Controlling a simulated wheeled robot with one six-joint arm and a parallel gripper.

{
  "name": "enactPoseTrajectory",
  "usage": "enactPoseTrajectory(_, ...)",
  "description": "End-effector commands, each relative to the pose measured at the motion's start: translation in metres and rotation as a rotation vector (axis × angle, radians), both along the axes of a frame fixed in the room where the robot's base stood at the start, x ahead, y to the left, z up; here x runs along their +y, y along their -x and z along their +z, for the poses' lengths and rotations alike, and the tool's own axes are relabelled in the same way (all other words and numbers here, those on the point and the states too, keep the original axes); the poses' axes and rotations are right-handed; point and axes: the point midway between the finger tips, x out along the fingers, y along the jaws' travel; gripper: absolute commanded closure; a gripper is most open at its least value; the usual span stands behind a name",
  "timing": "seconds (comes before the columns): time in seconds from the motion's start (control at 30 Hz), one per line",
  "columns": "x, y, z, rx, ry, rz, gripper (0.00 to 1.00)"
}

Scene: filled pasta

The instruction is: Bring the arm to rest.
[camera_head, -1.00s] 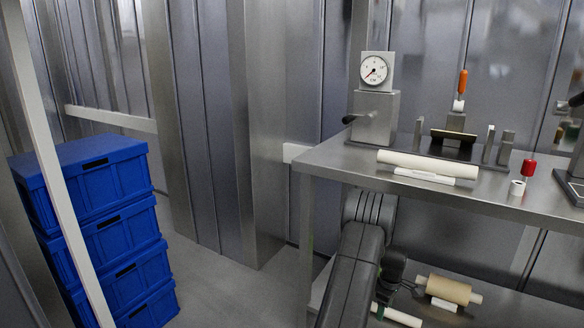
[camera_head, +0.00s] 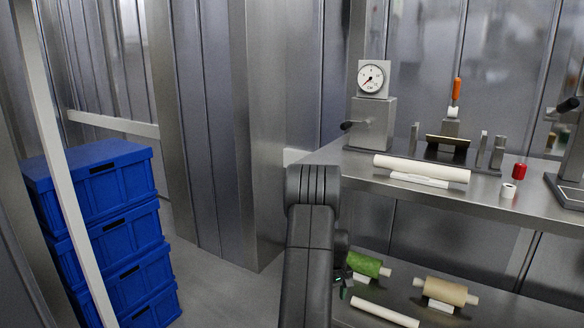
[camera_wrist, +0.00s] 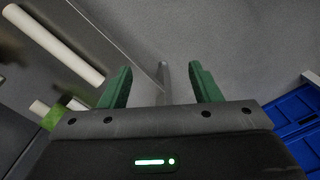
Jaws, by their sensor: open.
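My dark arm (camera_head: 312,225) stands raised at the left end of the steel bench, with its upper joint about level with the bench top. My gripper (camera_wrist: 162,84) shows in the wrist view with its two green fingers apart and nothing between them. It points at the grey floor. In the head view the gripper is mostly hidden behind my arm; only a bit of green and dark metal shows beside it.
The steel bench (camera_head: 420,188) carries a dial gauge (camera_head: 371,78) and a white roll (camera_head: 421,168). The lower shelf (camera_head: 395,305) holds a green roll (camera_head: 367,264), a tan roll (camera_head: 446,291) and a white rod (camera_head: 384,312). Blue crates (camera_head: 115,225) are stacked at left. Floor between is clear.

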Motion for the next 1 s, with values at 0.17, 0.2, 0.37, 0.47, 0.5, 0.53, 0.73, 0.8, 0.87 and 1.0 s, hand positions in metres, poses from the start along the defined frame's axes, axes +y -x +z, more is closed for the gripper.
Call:
enactPoseTrajectory(0.17,0.031,0.005,0.023,-0.002,0.001,-0.08,0.43)
enactPoseTrajectory(0.2,0.038,0.007,0.027,-0.001,0.001,-0.098,0.43)
enactPoseTrajectory(0.37,0.062,0.014,0.049,-0.002,0.001,-0.17,0.43)
enactPoseTrajectory(0.47,0.076,0.018,0.064,-0.002,0.002,-0.21,0.43)
enactPoseTrajectory(0.5,0.081,0.02,0.069,-0.003,0.002,-0.227,0.43)
enactPoseTrajectory(0.53,0.084,0.021,0.073,-0.003,0.002,-0.239,0.43)
enactPoseTrajectory(0.73,0.101,0.028,0.101,-0.003,0.002,-0.294,0.43)
enactPoseTrajectory(0.8,0.106,0.03,0.11,-0.003,0.002,-0.31,0.43)
enactPoseTrajectory(0.87,0.108,0.031,0.117,-0.003,0.002,-0.32,0.43)
enactPoseTrajectory(1.0,0.115,0.034,0.134,-0.003,0.002,-0.34,0.43)
